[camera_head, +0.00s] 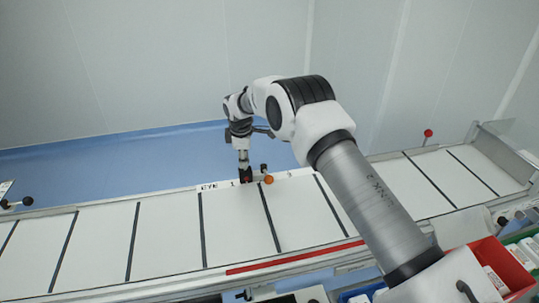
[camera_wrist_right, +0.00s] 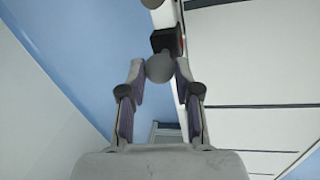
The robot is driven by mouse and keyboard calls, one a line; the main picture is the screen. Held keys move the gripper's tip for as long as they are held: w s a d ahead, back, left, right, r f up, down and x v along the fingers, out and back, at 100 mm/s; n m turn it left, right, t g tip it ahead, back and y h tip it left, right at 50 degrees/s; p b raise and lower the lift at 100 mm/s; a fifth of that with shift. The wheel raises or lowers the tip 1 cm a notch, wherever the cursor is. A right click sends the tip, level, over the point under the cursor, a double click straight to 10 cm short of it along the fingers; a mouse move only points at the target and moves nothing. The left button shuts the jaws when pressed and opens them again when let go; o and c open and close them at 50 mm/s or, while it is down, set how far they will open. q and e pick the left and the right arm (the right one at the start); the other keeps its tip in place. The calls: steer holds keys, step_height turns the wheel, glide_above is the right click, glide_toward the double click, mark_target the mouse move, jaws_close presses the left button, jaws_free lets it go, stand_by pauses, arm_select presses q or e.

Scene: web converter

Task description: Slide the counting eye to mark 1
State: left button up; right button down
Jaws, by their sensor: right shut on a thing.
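The counting eye shows in the right wrist view as a dark block (camera_wrist_right: 165,40) with a round grey knob (camera_wrist_right: 160,67). My right gripper (camera_wrist_right: 160,72) is shut on that knob, one finger on each side. In the head view my right gripper (camera_head: 245,170) reaches down to the far rail of the web table, and the eye is mostly hidden under it. The rail has the lettering "EYE" (camera_head: 209,187) and a mark 1 (camera_head: 234,183) just left of the gripper. My left gripper is not in view.
An orange ball knob (camera_head: 268,179) stands on the rail close to the right of my gripper. The white web (camera_head: 105,243) with dark cross lines runs below. A red bin (camera_head: 498,262) is at lower right, and a red knob (camera_head: 428,133) stands at the far right.

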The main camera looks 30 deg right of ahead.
steer(key=shift+w+a+f, duration=0.15)
steer(key=shift+a, duration=0.6)
steer(key=shift+w+a+f, duration=0.1)
steer(key=shift+a+f, duration=0.1)
steer(key=shift+a, duration=0.55)
steer(key=shift+w+a+f, duration=0.15)
steer(key=shift+a, duration=0.6)
steer(key=c, duration=1.1)
jaws_free()
steer(key=shift+o, duration=1.4)
steer(key=shift+w, duration=0.25)
step_height(320, 180, up, 12)
steer(key=s+a, duration=0.1)
steer(key=shift+s, duration=0.4)
steer(key=shift+f, duration=0.1)
